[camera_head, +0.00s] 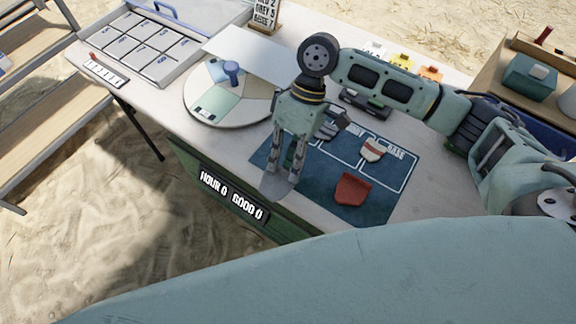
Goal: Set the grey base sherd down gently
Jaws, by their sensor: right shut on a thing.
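My right gripper (286,174) points down at the near left part of the blue mat. It is shut on the grey base sherd (275,187), a smooth grey piece at the fingertips. The sherd shows over the mat's near left edge, close to the table's front edge; I cannot tell whether it touches the surface. The blue mat (325,205) has white outlined, labelled boxes, one reading BASE. My gripper hides part of the mat. My left gripper is not in view.
A red sherd (353,188) and a white and red sherd (373,149) lie on the mat. A round segmented disc (207,118) with a blue knob stands to the left. A compartment tray (140,45) is at back left.

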